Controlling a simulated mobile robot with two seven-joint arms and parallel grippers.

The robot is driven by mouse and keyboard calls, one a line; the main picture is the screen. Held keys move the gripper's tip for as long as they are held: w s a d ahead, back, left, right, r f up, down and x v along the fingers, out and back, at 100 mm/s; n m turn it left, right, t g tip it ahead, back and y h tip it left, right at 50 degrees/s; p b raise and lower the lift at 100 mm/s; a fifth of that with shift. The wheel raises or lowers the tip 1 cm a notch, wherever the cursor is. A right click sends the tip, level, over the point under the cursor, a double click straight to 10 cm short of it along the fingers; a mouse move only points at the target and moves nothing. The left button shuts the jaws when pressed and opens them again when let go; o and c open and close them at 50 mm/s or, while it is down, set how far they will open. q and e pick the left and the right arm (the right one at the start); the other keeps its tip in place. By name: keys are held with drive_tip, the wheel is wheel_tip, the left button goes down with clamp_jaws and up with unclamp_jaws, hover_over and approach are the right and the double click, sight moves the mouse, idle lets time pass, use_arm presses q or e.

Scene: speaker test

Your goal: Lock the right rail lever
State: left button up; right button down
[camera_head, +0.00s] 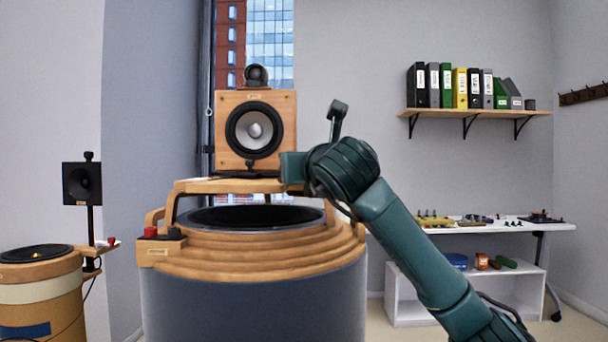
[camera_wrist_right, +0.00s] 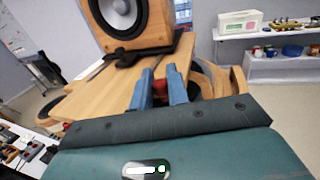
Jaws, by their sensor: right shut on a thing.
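A wooden speaker (camera_head: 255,131) with a round driver stands on a wooden rail platform (camera_head: 225,186) above a large drum-shaped base (camera_head: 250,300). In the right wrist view the speaker (camera_wrist_right: 123,20) stands on the wooden board (camera_wrist_right: 105,98), on a dark bracket (camera_wrist_right: 140,54). My right gripper (camera_wrist_right: 159,76) shows two blue fingers close together at the board's right edge, near the bracket. They are shut on a small part, apparently the right rail lever, which the fingers mostly hide. In the head view my arm covers that spot. My left gripper is out of view.
A smaller speaker (camera_head: 82,184) on a stand is at the left, by a second drum (camera_head: 40,300). A box with a red button (camera_head: 150,232) sits at the base's front left. A white table (camera_head: 500,228) and a binder shelf (camera_head: 475,112) are at the right.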

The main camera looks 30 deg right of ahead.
drive_tip(key=shift+f, duration=0.1)
drive_tip(key=c, duration=1.4)
unclamp_jaws()
drive_tip(key=shift+w, duration=0.1)
drive_tip(key=shift+c, duration=0.2)
drive_tip(key=v, duration=1.3)
